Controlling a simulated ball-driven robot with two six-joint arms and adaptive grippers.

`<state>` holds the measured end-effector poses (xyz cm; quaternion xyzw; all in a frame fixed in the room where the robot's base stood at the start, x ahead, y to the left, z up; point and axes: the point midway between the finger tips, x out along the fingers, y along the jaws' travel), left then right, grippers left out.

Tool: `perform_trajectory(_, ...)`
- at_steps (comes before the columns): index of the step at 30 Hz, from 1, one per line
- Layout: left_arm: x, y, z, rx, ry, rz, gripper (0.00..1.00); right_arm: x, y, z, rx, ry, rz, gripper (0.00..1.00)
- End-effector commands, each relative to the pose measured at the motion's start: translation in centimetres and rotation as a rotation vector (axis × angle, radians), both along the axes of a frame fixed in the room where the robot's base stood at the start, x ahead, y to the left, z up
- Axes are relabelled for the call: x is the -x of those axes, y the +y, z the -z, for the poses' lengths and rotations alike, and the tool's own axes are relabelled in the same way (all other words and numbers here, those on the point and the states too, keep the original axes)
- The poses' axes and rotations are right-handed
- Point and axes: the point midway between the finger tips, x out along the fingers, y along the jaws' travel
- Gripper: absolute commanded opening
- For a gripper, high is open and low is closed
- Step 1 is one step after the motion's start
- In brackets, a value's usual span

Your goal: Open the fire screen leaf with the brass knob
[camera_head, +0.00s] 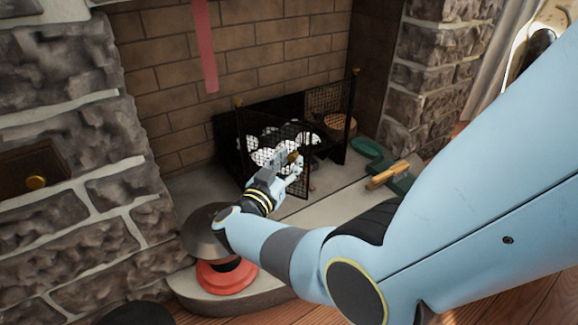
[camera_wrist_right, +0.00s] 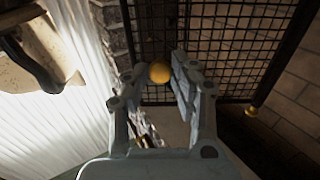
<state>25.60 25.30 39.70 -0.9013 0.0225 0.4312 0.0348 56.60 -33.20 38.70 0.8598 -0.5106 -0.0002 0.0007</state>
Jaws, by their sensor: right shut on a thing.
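The fire screen is black wire mesh in front of the brick hearth. Its near leaf (camera_head: 262,158) stands at an angle out from the fireplace, and its far leaf (camera_head: 328,105) is behind to the right. The mesh also fills the top of the right wrist view (camera_wrist_right: 225,45). The brass knob (camera_head: 293,157) is on the near leaf's free side. My right gripper (camera_head: 291,171) is shut on this knob, which shows between the fingertips in the right wrist view (camera_wrist_right: 160,72). My left gripper is not in view.
White and black lumps (camera_head: 270,148) lie behind the screen. A red-based dark object (camera_head: 226,274) stands at the hearth's front left, close to my right forearm. A wooden-handled tool (camera_head: 388,174) and a green dish (camera_head: 367,148) lie to the right. A red strip (camera_head: 205,45) hangs above.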

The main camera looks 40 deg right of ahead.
Motion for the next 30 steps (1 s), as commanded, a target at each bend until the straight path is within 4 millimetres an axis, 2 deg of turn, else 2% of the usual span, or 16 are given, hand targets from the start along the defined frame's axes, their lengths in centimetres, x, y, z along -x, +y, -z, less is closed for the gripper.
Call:
perform_trajectory(16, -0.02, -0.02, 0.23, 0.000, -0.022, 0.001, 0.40, -0.11, 0.06, -0.04, -0.002, -0.001, 0.021, 0.00)
perform_trajectory(17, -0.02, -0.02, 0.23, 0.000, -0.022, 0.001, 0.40, -0.11, 0.06, -0.04, -0.002, -0.001, 0.021, 0.28)
perform_trajectory(21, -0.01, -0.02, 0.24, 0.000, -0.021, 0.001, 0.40, -0.10, 0.05, -0.04, -0.002, -0.001, 0.021, 0.47)
perform_trajectory(30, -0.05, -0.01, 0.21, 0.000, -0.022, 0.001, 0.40, -0.07, 0.02, -0.03, 0.000, -0.001, 0.022, 0.47)
